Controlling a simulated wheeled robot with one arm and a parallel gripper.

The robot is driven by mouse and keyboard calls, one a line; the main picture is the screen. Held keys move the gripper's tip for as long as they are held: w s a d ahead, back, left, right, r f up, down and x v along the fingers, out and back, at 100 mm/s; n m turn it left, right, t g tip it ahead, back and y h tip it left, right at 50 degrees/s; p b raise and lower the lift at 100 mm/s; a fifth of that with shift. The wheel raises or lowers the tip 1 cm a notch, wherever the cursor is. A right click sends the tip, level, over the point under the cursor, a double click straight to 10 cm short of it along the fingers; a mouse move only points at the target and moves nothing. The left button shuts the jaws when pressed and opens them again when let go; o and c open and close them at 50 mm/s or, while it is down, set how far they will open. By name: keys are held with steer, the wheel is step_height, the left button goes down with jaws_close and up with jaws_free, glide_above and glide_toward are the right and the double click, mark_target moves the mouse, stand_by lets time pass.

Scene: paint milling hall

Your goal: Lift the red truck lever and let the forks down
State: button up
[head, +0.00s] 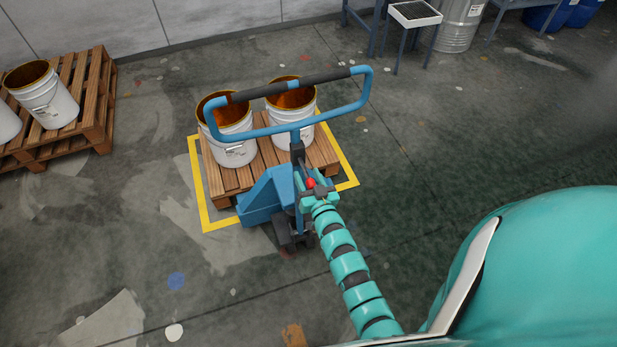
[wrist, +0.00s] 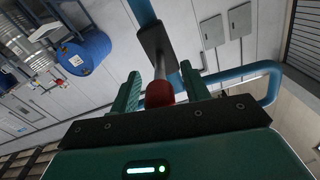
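The red truck lever (head: 310,182) is a small red knob on the mast of the blue pallet truck (head: 268,196), below its looped handle (head: 363,97). My gripper (head: 315,192) is at the knob. In the wrist view the red knob (wrist: 159,94) is between the two teal fingers of my gripper (wrist: 161,88), with a gap showing on each side. The gripper is open around it. The truck stands at the near end of a wooden pallet (head: 323,152); its forks are hidden under the pallet.
Two white buckets (head: 233,153) (head: 291,138) with orange-brown insides stand on the pallet, within a yellow floor outline (head: 195,185). Another pallet (head: 92,120) with buckets is at the left. A small table (head: 414,14) and metal drum (head: 460,25) stand behind. The floor at right is clear.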

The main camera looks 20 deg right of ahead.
mark_target(307, 174)
jaws_close()
steer(key=shift+r, duration=0.2)
steer(key=shift+w+r+g, duration=0.15)
steer(key=shift+r+g, duration=0.75)
steer(key=shift+g, duration=0.3)
steer(key=shift+w+r+g+b, duration=0.25)
steer(key=shift+r+g, duration=0.25)
steer(key=shift+g, duration=0.3)
steer(key=shift+w+r+g+b, duration=0.2)
steer(key=shift+r+g, duration=0.3)
steer(key=shift+g, duration=0.3)
steer(key=shift+o, duration=0.5)
jaws_free()
